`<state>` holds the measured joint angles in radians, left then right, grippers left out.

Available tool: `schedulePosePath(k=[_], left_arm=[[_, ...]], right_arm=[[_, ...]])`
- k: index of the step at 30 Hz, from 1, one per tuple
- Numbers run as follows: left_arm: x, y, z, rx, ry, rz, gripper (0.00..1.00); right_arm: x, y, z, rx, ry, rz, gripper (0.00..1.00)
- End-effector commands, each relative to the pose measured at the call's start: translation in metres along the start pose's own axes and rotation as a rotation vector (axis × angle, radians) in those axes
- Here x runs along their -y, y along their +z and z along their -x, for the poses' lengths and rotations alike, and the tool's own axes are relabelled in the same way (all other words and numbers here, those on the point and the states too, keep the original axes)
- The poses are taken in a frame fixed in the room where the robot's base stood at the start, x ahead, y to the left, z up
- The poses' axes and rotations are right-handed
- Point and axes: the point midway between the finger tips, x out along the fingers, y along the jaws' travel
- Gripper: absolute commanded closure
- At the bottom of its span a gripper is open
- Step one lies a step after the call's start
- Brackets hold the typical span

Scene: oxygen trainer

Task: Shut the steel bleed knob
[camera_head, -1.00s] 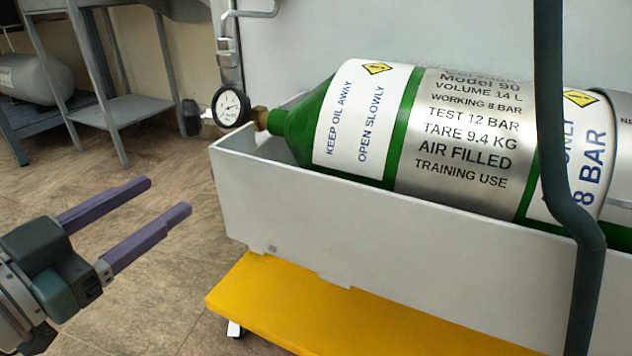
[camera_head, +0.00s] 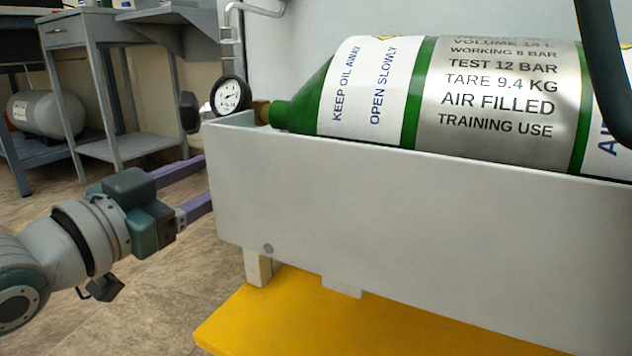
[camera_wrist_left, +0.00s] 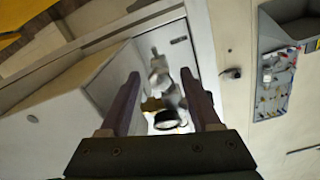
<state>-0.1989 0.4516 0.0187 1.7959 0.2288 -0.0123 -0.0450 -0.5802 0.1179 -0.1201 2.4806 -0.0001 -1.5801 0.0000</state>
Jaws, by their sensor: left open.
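The green and silver gas cylinder (camera_head: 505,80) lies in a light grey trough (camera_head: 400,210). At its left end are a brass fitting (camera_head: 260,111) and a round white-faced gauge (camera_head: 229,95). A dark knob-like part (camera_head: 189,112) shows left of the gauge. My left gripper (camera_head: 207,181) is open and empty, below the gauge at the trough's left end; its tips are partly hidden behind the trough. In the left wrist view the gauge (camera_wrist_left: 167,119) and blurred steel parts (camera_wrist_left: 160,77) show between the fingers (camera_wrist_left: 158,75). I cannot tell which part is the steel bleed knob.
The trough sits over a yellow base (camera_head: 290,320). A dark bar (camera_head: 604,70) crosses the upper right. Grey metal tables (camera_head: 130,145) and a grey tank (camera_head: 45,113) stand at the back left. The floor at lower left is open.

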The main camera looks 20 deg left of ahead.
Motion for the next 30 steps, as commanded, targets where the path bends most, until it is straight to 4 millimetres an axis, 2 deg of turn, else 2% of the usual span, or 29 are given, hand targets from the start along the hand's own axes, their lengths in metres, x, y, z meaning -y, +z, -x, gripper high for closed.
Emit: schedulePosePath(k=[7,23,30], left_arm=[[0.0001,-0.0004,-0.0003,0.001,0.0,0.0,0.39],[0.0001,-0.0002,-0.0001,0.0,0.0,0.0,0.98],[0.0001,-0.0002,-0.0001,0.0,0.0,0.0,1.0]], right_arm=[[-0.0001,0.0,0.0002,0.0,0.0,0.001,0.36],[-0.001,0.0002,0.0001,0.001,0.003,0.004,0.36],[-0.001,0.0003,0.0,0.001,0.003,0.004,0.36]])
